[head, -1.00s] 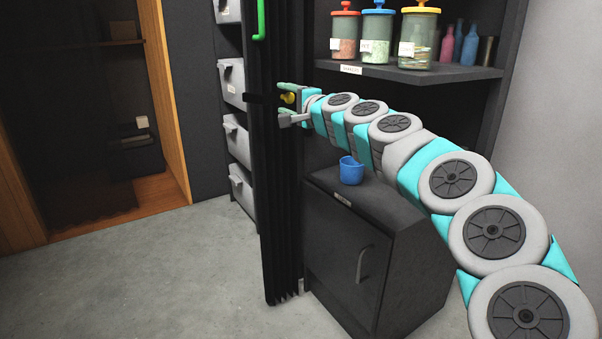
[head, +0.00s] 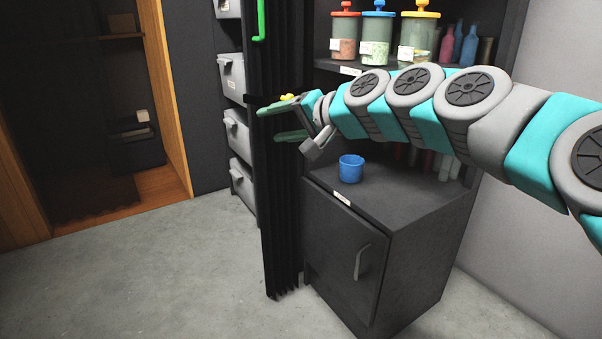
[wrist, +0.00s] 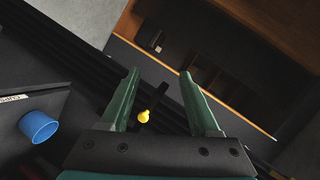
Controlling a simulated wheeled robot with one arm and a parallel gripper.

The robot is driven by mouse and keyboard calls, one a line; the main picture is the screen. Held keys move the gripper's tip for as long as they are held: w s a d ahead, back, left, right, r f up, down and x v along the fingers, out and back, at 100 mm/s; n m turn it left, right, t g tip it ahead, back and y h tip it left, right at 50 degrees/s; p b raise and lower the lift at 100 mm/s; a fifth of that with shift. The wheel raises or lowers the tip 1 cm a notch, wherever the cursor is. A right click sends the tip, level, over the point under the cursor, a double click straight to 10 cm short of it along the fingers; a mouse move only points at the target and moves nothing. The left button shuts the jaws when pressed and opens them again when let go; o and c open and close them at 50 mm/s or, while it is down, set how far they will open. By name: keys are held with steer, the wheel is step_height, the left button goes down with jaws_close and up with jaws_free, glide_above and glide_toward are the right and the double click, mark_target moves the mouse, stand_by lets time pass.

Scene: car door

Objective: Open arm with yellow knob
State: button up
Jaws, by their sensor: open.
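The yellow knob (head: 288,97) shows just above my gripper's upper finger in the head view. In the wrist view the yellow knob (wrist: 144,116) sits between my two fingers, closer to the left one, on a thin dark arm (wrist: 155,98). The dark arm (head: 252,99) also shows in the head view, sticking out left past a black pleated curtain (head: 279,210). My gripper (head: 283,122) is open around the knob's area, fingers pointing left; it also shows in the wrist view (wrist: 158,88). I cannot tell whether a finger touches the knob.
A dark cabinet (head: 350,262) with a blue cup (head: 351,169) on top stands below my arm. Shelves with jars (head: 376,40) are behind. Grey bins (head: 238,135) stand left of the curtain. A green handle (head: 260,22) hangs above. The floor at the left is clear.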

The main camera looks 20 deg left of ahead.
mark_target(277, 98)
steer(key=s+d+f+n+g+h+p, duration=0.1)
steer(key=s+d+f+n+h, duration=0.1)
steer(key=s+d+f, duration=0.4)
steer(key=shift+s+d+f+g+h+p, duration=0.35)
steer(key=shift+s+d+h, duration=0.3)
steer(key=shift+s, duration=0.35)
steer(key=shift+a, duration=0.1)
